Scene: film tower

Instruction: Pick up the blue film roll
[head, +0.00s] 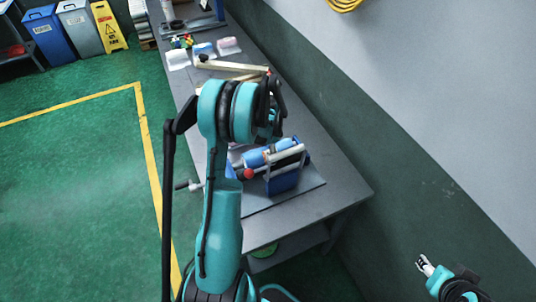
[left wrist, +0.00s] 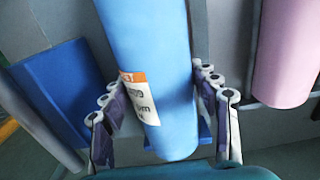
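The blue film roll (left wrist: 148,50) fills the middle of the left wrist view, with an orange and white label (left wrist: 138,92) near its lower end. It also shows in the head view (head: 254,158) in the film tower on the table, partly hidden by my left arm. My left gripper (left wrist: 158,78) is open around the roll's lower end, one finger on each side. The right finger stands slightly apart from the roll; whether the left one touches is unclear. My right gripper (head: 425,265) is at the lower right of the head view, away from the table, too small to judge.
A pink roll (left wrist: 286,52) lies to the right in the left wrist view, and a blue panel (left wrist: 58,90) to the left. The tower's blue end (head: 285,180) stands on the grey table (head: 335,185). Small items lie farther back. A wall runs along the right.

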